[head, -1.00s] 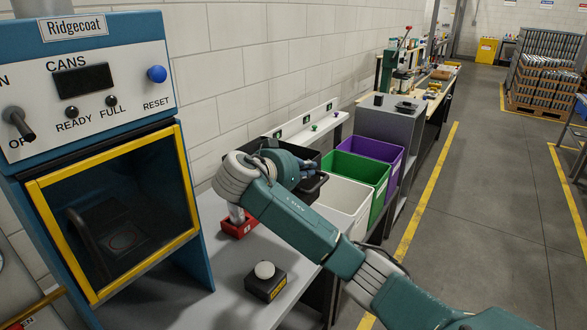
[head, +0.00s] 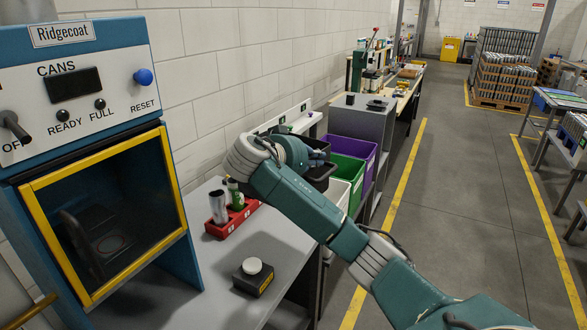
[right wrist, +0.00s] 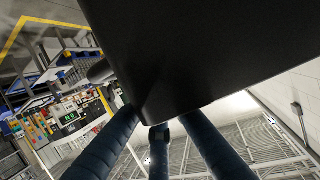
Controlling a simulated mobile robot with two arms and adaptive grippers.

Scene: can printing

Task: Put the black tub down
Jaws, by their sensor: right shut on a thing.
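The black tub (head: 321,180) is mostly hidden behind my right gripper and forearm in the head view. Its dark side and rim show just beyond the gripper, in front of the white bin. My right gripper (head: 300,158) is shut on the tub. In the right wrist view the tub (right wrist: 215,55) fills the upper middle, and the blue-grey fingers of the gripper (right wrist: 160,128) reach up to its lower edge. I cannot tell whether the tub touches a surface below. My left gripper is not in view.
A white bin (head: 338,196), a green bin (head: 347,173) and a purple bin (head: 352,150) stand in a row by the wall. A red rack (head: 222,230) with cans and a button box (head: 252,279) are on the grey bench (head: 205,285). The blue Ridgecoat machine (head: 85,65) is at left.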

